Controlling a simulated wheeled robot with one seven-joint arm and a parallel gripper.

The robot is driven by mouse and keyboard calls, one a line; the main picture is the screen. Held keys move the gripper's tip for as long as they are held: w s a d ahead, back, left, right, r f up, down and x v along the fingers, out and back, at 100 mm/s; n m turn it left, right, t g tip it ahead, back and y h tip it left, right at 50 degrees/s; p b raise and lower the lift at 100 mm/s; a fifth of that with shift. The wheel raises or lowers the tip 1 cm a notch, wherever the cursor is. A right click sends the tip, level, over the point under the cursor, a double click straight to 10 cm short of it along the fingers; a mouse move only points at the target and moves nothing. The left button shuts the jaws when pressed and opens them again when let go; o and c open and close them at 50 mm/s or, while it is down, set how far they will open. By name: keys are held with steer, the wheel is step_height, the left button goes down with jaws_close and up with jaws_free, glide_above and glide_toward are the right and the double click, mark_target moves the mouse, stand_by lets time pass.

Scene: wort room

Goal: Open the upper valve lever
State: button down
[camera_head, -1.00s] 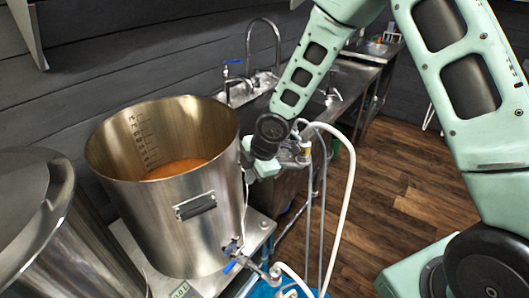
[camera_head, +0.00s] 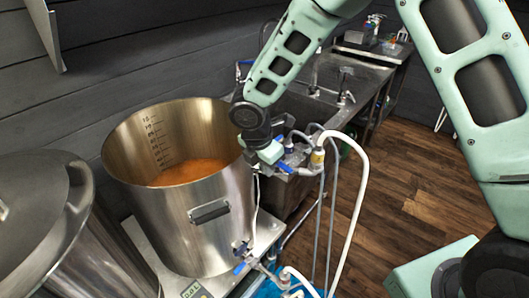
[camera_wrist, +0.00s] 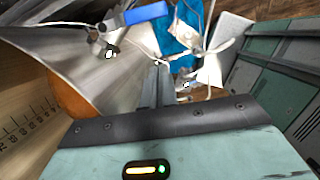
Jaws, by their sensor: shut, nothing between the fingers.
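The upper valve has a short blue lever (camera_head: 284,167), seen just right of and below my gripper in the head view. Its metal body and hose fitting (camera_head: 317,158) stand right of the steel kettle (camera_head: 190,240). My gripper (camera_head: 263,168) points down beside the kettle's right rim, close to the lever; I cannot tell whether they touch. In the wrist view my fingers (camera_wrist: 157,85) are together and empty. A blue lever (camera_wrist: 146,12) shows beyond them there; I cannot tell which valve it belongs to. A lower valve with a blue lever (camera_head: 240,268) sits at the kettle's base.
The kettle holds orange-brown liquid (camera_head: 190,172). A white hose (camera_head: 357,200) loops down from the upper fitting, with grey hoses beside it. A second steel vessel (camera_head: 95,245) stands at left. A sink counter (camera_head: 350,75) runs behind. The wooden floor (camera_head: 410,175) at right is open.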

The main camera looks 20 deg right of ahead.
steer(key=shift+w+d+f+p, duration=0.35)
steer(key=shift+d+f+p, duration=0.1)
steer(key=shift+d, duration=0.25)
steer(key=shift+w+d+f+p, duration=0.35)
steer(key=shift+d+f+p, duration=0.15)
steer(key=shift+d, duration=0.2)
steer(key=shift+w+d+f+p, duration=0.35)
steer(key=shift+d+f+p, duration=0.1)
steer(key=shift+d, duration=0.25)
